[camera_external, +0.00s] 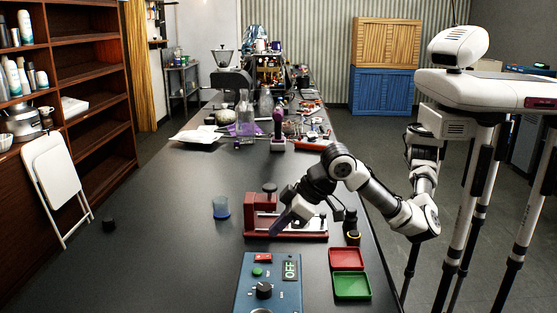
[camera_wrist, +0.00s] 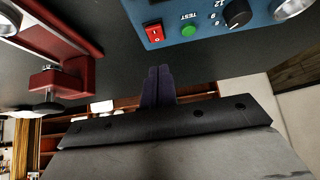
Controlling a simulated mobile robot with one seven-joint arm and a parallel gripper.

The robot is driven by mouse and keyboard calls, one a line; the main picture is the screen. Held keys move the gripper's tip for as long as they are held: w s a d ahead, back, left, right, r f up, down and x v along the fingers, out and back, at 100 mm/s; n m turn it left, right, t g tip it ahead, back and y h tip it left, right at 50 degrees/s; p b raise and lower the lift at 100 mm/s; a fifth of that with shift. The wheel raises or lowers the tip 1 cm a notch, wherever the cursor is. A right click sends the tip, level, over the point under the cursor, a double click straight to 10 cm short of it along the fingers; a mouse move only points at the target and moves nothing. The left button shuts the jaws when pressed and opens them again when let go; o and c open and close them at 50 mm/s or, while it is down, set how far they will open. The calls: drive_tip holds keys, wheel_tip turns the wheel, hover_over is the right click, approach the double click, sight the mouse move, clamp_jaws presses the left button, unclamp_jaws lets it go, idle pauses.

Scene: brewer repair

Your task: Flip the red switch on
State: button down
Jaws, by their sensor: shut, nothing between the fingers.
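The red switch (camera_external: 263,258) is on the far left corner of the blue control box's (camera_external: 250,292) top. In the wrist view the red rocker switch (camera_wrist: 154,33) shows near the edge of the blue panel (camera_wrist: 205,13). A small display (camera_external: 290,269) on the box reads OFF. My gripper (camera_external: 275,231) is shut and empty, pointing down to the left over the table, just beyond the box. In the wrist view its dark fingertips (camera_wrist: 158,69) are together, close to the switch but apart from it in the picture.
A red clamp fixture (camera_external: 262,215) stands behind the box, beside my gripper. A green TEST button (camera_wrist: 188,30) and black knob (camera_wrist: 237,13) sit beside the switch. Red (camera_external: 346,258) and green (camera_external: 352,286) trays lie to the right, a blue cup (camera_external: 221,208) to the left.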

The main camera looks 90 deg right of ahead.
sight(267, 257)
drive_tip(key=f, duration=0.3)
drive_tip(key=w+f+p, duration=0.1)
drive_tip(key=f, duration=0.1)
drive_tip(key=shift+f, duration=0.4)
drive_tip(key=shift+s+f, duration=0.15)
drive_tip(key=shift+f, duration=0.2)
drive_tip(key=shift+r, duration=0.1)
drive_tip(key=shift+r+p, duration=0.75)
drive_tip(key=shift+p, duration=0.05)
drive_tip(key=shift+r, duration=0.1)
